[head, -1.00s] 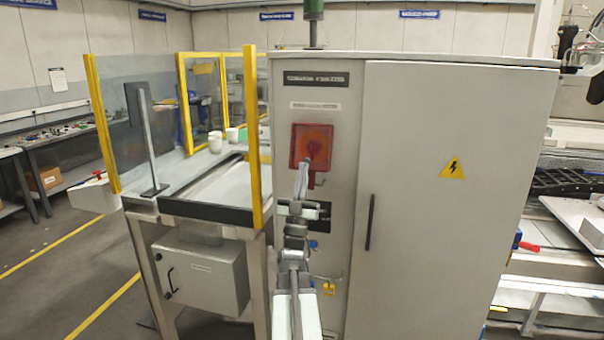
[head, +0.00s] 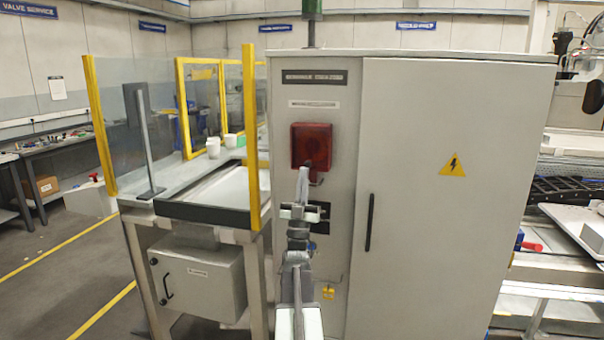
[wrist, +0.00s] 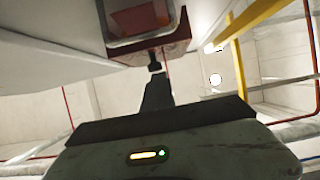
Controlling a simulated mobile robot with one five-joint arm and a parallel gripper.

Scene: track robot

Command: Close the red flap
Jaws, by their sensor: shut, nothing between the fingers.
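The red flap (head: 311,146) is a dark red square on the upper left front of the grey cabinet. From the head view it faces me, and I cannot tell whether it lies fully flat. In the wrist view the red part (wrist: 178,38) shows from below at the top, around a pale middle. My gripper (head: 304,171) is shut and empty, with its tip at or just below the flap's lower edge. In the wrist view the gripper tip (wrist: 154,66) points up close under the red part; contact is unclear.
The grey cabinet (head: 450,240) has a dark door handle (head: 370,222) right of my arm. A yellow post (head: 251,140) and a bench with a tray (head: 215,190) stand close on the left. The floor at far left is open.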

